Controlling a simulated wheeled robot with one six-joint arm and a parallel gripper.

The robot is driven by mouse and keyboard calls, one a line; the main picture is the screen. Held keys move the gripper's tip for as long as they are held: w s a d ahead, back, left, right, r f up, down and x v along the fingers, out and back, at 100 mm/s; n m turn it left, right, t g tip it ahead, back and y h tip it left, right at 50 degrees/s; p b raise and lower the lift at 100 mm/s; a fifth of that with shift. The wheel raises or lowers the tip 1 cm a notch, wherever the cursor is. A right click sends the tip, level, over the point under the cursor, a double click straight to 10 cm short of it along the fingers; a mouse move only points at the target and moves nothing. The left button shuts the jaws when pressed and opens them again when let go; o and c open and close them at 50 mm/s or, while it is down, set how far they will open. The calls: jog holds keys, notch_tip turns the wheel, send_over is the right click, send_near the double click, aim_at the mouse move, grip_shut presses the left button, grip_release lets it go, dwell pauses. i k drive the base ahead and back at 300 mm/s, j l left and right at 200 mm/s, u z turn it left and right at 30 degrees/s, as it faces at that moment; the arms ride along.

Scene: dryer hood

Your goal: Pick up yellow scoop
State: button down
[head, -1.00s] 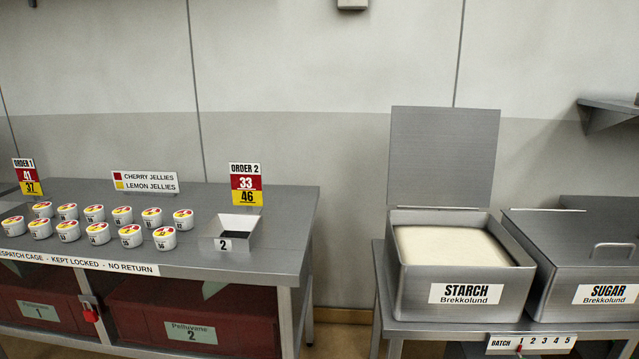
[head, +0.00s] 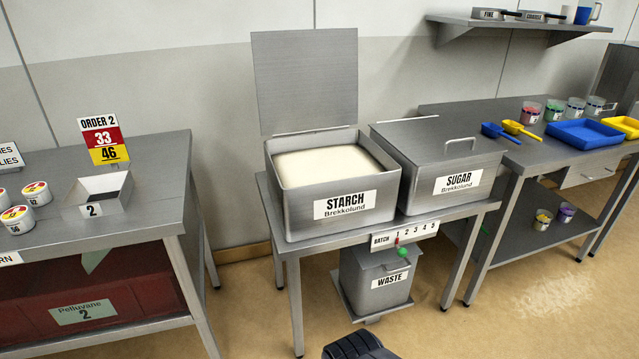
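The yellow scoop (head: 518,130) lies on the right-hand steel table, near its left end. It is just right of a blue scoop (head: 497,132). The two scoops lie side by side, and I cannot tell whether they touch. A dark rounded part at the bottom edge of the head view looks like part of my own body. I cannot make out my gripper's fingers in this view.
The open starch bin (head: 330,185) and closed sugar bin (head: 443,165) stand on a lower table, with a waste bin (head: 376,282) beneath. A blue tray (head: 584,134), yellow tray (head: 626,127) and several jars sit beyond the scoops. Floor in front is clear.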

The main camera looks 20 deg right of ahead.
aim_at(510, 126)
jog(key=z, duration=1.85)
